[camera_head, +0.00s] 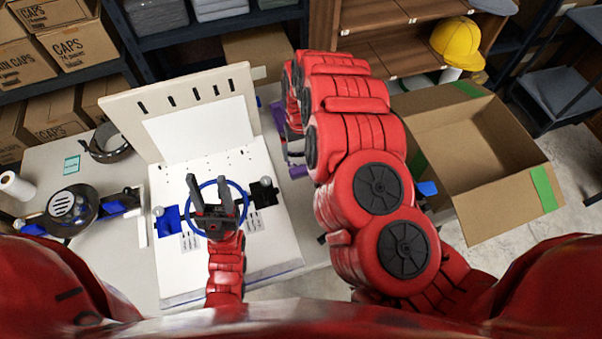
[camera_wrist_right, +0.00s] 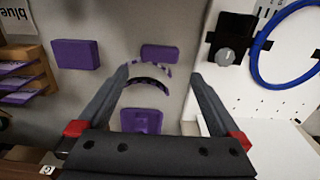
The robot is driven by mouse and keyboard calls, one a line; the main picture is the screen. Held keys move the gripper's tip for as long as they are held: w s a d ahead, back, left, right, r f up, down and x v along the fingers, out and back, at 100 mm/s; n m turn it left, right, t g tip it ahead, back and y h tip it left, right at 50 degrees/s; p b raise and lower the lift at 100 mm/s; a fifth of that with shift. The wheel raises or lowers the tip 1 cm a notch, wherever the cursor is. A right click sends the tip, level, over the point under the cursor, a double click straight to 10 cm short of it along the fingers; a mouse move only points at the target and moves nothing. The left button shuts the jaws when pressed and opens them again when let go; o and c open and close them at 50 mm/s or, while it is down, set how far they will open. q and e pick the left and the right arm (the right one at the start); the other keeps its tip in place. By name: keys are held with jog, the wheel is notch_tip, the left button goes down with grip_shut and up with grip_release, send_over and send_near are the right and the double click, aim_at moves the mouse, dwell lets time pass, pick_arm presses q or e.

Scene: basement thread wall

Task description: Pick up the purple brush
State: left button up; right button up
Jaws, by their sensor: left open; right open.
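In the right wrist view several purple pieces lie on the grey table. A purple block (camera_wrist_right: 76,54) is left of the fingers. Another purple block (camera_wrist_right: 160,52), a curved purple piece (camera_wrist_right: 150,82) and a lower purple piece (camera_wrist_right: 141,121) show between or just beyond the fingers. I cannot tell for sure which is the brush. My right gripper (camera_wrist_right: 160,74) is open above these pieces, with nothing gripped. In the head view my right arm mostly hides it; purple bits (camera_head: 298,171) show beside the arm. My left gripper (camera_head: 211,188) is open and empty over the white board.
A white board (camera_head: 200,275) with an upright back panel (camera_head: 130,105) carries a blue ring (camera_head: 243,198) and black and blue clips. An open cardboard box (camera_head: 500,200) stands right of my right arm. Shelves stand behind.

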send_over(301, 169)
notch_tip(301, 169, down, 6)
jog(key=shift+s+d+r+p, duration=0.1)
jog(key=shift+r+p, duration=0.1)
jog(key=shift+p, duration=0.25)
jog(key=shift+f, duration=0.5)
jog(key=shift+f+p, duration=0.3)
jog(key=shift+f, duration=1.05)
jog(key=shift+w+f, duration=0.2)
jog(key=shift+f, duration=0.85)
jog(key=shift+s+f, duration=0.1)
jog(key=shift+f, duration=0.15)
